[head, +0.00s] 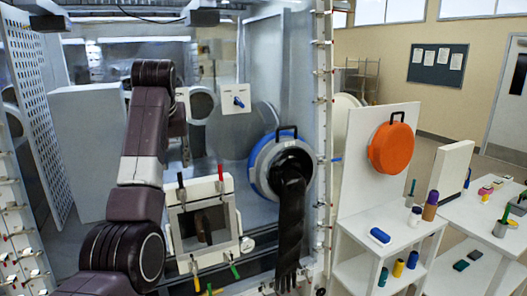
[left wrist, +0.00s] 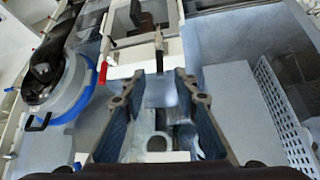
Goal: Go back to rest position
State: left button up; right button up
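My right gripper is in neither view.
A white-framed hatch (head: 232,215) with red and green handles sits below the left gripper. Right of it is a blue-ringed port (head: 258,165) with a hanging black glove (head: 290,225). A white shelf (head: 375,222) with an orange round cover (head: 391,148) stands further right.

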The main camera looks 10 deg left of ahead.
pick_arm(q)
jog(key=s+f+m, duration=0.1)
jog(key=s+f, duration=0.1)
jog(key=f, duration=0.9)
jog(key=s+f, duration=0.2)
jog(key=f, duration=0.9)
jog(key=s+d+f+m+g, duration=0.1)
jog(key=s+f+m, duration=0.1)
jog(key=s+f, duration=0.95)
jog(key=s+d+f+m, duration=0.1)
jog(key=s+d+f, duration=0.2)
jog(key=s+f, duration=0.8)
jog(key=s+d+m+g+h, duration=0.1)
jog(key=s+d, duration=0.2)
jog(key=s, duration=0.7)
jog(key=s+d+m+h, duration=0.1)
jog(key=s+d, duration=0.2)
jog(key=s, duration=0.6)
notch_tip(320, 180, down, 32)
jog(key=s+r+g+b, duration=0.1)
jog(key=s+g+b, duration=0.1)
jog(key=b, duration=0.3)
jog(key=s+a+f+g+b, duration=0.1)
jog(key=s+a+f+b, duration=0.2)
jog(key=s+f, duration=1.4)
notch_tip(320, 180, down, 3)
jog(key=shift+f+m, duration=0.1)
jog(key=shift+m, duration=0.2)
